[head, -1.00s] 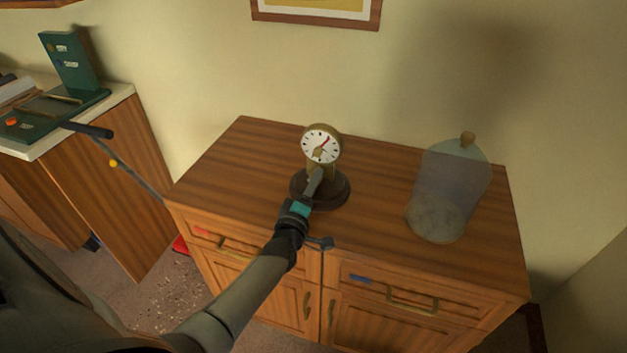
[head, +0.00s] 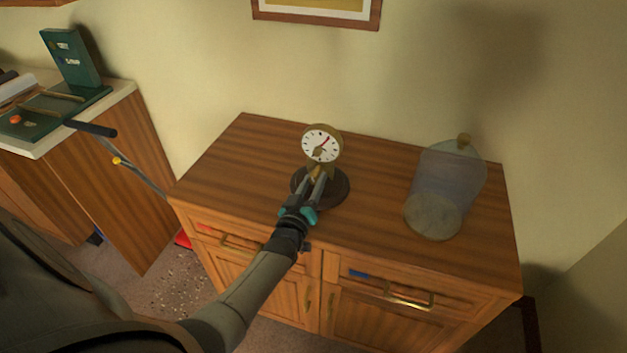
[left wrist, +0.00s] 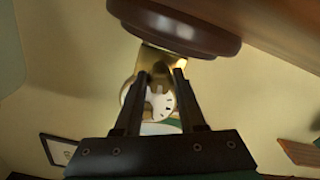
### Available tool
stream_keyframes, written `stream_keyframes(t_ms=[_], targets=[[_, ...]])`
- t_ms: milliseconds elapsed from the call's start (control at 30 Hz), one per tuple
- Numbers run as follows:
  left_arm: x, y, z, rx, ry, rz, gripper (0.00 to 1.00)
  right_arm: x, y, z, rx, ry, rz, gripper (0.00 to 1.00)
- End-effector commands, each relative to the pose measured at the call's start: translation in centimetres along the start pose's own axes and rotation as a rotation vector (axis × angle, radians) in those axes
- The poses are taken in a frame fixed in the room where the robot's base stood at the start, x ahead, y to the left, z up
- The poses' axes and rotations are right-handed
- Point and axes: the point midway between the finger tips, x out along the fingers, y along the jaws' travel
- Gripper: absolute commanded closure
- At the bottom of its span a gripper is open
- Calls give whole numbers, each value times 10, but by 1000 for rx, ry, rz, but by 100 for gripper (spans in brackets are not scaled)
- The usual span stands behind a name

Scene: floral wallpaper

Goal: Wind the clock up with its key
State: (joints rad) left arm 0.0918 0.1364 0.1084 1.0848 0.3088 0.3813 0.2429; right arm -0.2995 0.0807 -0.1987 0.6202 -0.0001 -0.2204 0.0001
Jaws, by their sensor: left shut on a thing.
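The clock (head: 322,143) has a round white face in a brass case and stands upright on a dark round base (head: 338,190) on the wooden cabinet. My left gripper (head: 318,177) reaches up to the clock's front, just below the face. In the left wrist view the clock (left wrist: 161,107) appears upside down, partly hidden by the fingers. There my left gripper (left wrist: 160,75) is shut on a small brass piece, the key (left wrist: 157,77), in front of the face. The fingers partly cover the key. My right gripper is not in view.
A green device (head: 70,75) sits on a counter at the left.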

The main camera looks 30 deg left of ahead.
Motion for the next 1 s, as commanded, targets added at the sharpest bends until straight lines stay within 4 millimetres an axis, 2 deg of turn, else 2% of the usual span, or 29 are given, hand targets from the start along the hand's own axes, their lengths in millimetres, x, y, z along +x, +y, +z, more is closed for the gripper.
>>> stream_keyframes(t_ms=[333,900,933,1000], targets=[[0,0,0,147,1,0,100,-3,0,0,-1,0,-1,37],[0,0,0,174,1,0,100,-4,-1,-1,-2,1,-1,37],[0,0,0,174,1,0,57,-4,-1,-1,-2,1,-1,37],[0,0,0,174,1,0,49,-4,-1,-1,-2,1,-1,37]])
